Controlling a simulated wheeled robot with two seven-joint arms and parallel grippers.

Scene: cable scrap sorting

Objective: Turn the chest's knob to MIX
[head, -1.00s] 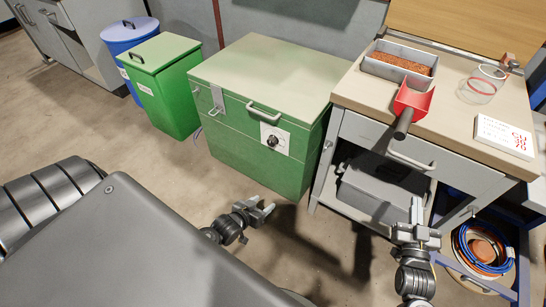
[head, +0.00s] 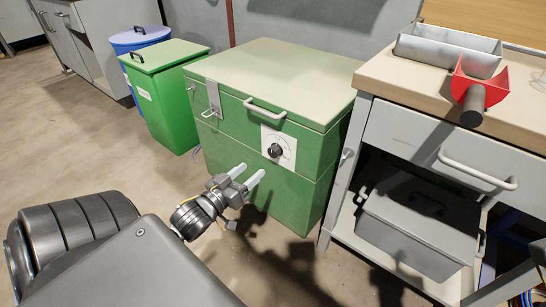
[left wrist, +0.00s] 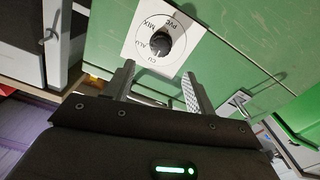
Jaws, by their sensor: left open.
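The green chest (head: 258,189) stands on the floor with its lid shut. Its black knob (head: 275,150) sits on a white dial plate on the front, below the lid handle. In the left wrist view the knob (left wrist: 161,42) is ringed by the labels PVC, MIX, ALU and CU. A small pale mark on the knob seems to lie towards CU. My left gripper (head: 251,174) is open and empty, in front of the chest and below the knob. In the left wrist view its fingers reach towards the dial, apart from the knob. My right gripper is out of view.
A green bin (head: 167,97) and a blue bin (head: 140,39) stand left of the chest. A workbench (head: 407,128) with a red scoop (head: 480,88) and a metal tray (head: 448,50) stands close on its right. The floor in front of the chest is clear.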

